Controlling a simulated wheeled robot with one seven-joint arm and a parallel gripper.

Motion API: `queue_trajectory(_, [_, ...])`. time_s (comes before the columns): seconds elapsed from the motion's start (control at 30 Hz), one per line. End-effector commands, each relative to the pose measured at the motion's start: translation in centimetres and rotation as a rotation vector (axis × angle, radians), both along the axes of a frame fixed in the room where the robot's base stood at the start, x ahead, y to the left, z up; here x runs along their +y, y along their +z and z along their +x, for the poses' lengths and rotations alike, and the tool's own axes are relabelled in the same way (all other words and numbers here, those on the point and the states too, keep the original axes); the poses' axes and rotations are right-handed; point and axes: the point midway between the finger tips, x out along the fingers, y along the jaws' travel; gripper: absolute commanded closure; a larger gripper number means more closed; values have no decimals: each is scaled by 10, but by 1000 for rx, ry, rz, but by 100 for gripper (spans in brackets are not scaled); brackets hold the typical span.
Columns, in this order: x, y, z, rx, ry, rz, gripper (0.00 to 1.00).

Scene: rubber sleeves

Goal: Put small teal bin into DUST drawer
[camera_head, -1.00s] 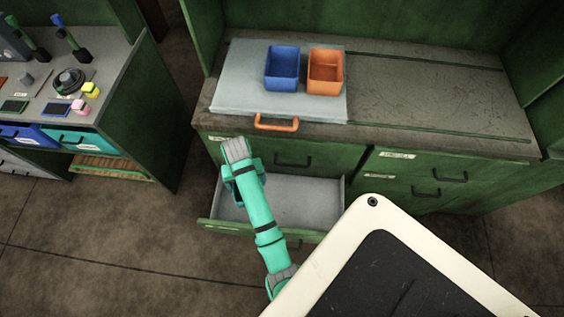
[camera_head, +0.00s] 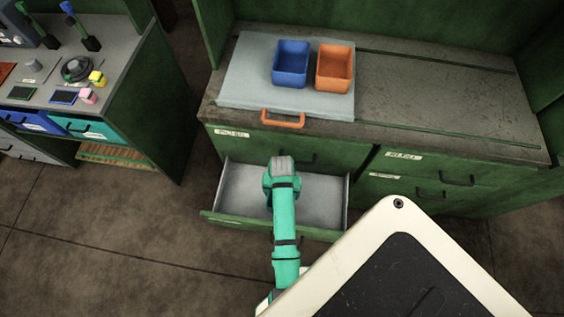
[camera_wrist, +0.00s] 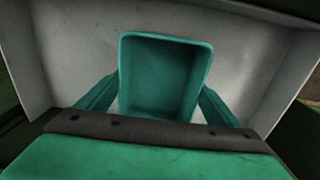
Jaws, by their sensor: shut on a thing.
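The small teal bin (camera_wrist: 163,78) is between my gripper's two teal fingers (camera_wrist: 162,100) in the wrist view, open side facing the camera and empty. My gripper is shut on it. The pale grey inside of the open drawer (camera_wrist: 75,50) surrounds the bin in that view. In the head view the open lower-left drawer (camera_head: 320,200) is pulled out of the green cabinet, and my arm reaches over it. The bin is hidden there behind my arm. I cannot tell whether it touches the drawer floor. The open drawer's label is too small to read.
A blue bin (camera_head: 291,64) and an orange bin (camera_head: 334,68) stand on a grey board (camera_head: 245,85) with an orange handle (camera_head: 283,119) on the cabinet top. Closed drawers (camera_head: 440,185) are at right. A side bench (camera_head: 125,50) with small items stands at left.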

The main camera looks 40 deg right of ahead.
Motion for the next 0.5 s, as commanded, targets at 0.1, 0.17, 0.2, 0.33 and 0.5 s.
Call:
queue_trajectory(0.1, [0,-18,-2,3,-3,2,42])
queue_trajectory(0.17, [0,-25,-1,3,-3,2,42])
queue_trajectory(0.2, [0,-29,-1,3,-2,2,42])
queue_trajectory(0.33, [0,-34,-1,1,-2,1,42])
queue_trajectory(0.5, [0,-33,0,1,0,1,42])
